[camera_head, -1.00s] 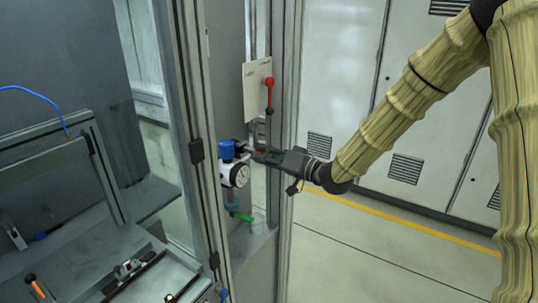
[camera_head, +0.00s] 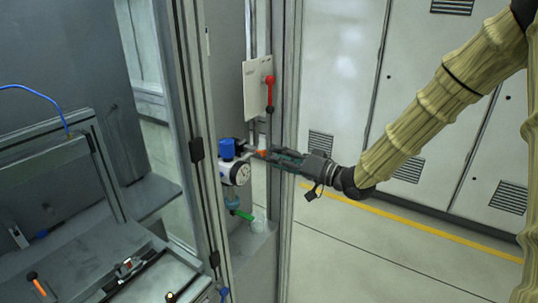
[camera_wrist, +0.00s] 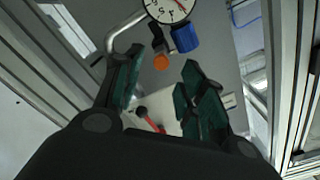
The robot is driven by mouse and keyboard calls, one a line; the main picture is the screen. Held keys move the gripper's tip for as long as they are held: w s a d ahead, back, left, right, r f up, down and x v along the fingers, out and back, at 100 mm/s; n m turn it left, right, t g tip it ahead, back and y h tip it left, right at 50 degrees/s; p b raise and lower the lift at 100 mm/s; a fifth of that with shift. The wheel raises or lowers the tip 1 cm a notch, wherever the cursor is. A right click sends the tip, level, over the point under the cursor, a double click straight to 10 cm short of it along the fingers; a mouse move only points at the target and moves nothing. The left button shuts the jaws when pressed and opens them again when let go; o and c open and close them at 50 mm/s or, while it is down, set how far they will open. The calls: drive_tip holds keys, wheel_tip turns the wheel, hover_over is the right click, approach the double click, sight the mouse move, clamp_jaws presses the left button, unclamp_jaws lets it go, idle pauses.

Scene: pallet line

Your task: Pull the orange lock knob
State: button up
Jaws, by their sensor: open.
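The orange lock knob (camera_wrist: 161,62) shows in the wrist view as a small round orange disc just past the gap between my fingertips. In the head view a small orange spot (camera_head: 261,150) shows by the end of my gripper (camera_head: 268,156), partly hidden by the fingers. My gripper (camera_wrist: 163,72) is open, with its green-padded fingers on either side of the line to the knob and nothing held. The knob sits near a blue regulator cap (camera_wrist: 185,38) and a white pressure gauge (camera_wrist: 168,6). The gauge also shows in the head view (camera_head: 233,172).
A red-handled lever (camera_head: 270,92) on a pale plate (camera_head: 256,88) is above my gripper. A grey frame post (camera_head: 286,120) stands close beside it. A green handle (camera_head: 242,214) is below the gauge. Clear floor lies to the right.

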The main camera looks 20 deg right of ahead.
drive_tip(key=v, duration=0.7)
idle(0.3)
drive_tip(key=s+a+f+m+g+h+b, duration=0.1)
drive_tip(key=s+a+f+g+h, duration=0.25)
drive_tip(key=f, duration=1.45)
drive_tip(key=s+f+m+g+h+b, duration=0.15)
drive_tip(key=s+f+h, duration=0.4)
drive_tip(key=f, duration=1.25)
drive_tip(key=s+f+n+g+h, duration=0.1)
drive_tip(key=s+f+g, duration=0.1)
drive_tip(key=s+f, duration=0.4)
drive_tip(key=s+f+g+h+b, duration=0.1)
drive_tip(key=s+f+g, duration=0.2)
drive_tip(key=s, duration=1.1)
drive_tip(key=s+f+n+g+h+b, duration=0.1)
drive_tip(key=s+f+g, duration=0.2)
drive_tip(key=s+f, duration=0.7)
drive_tip(key=shift+n, duration=0.35)
drive_tip(key=shift+s, duration=0.15)
drive_tip(key=shift+c, duration=0.5)
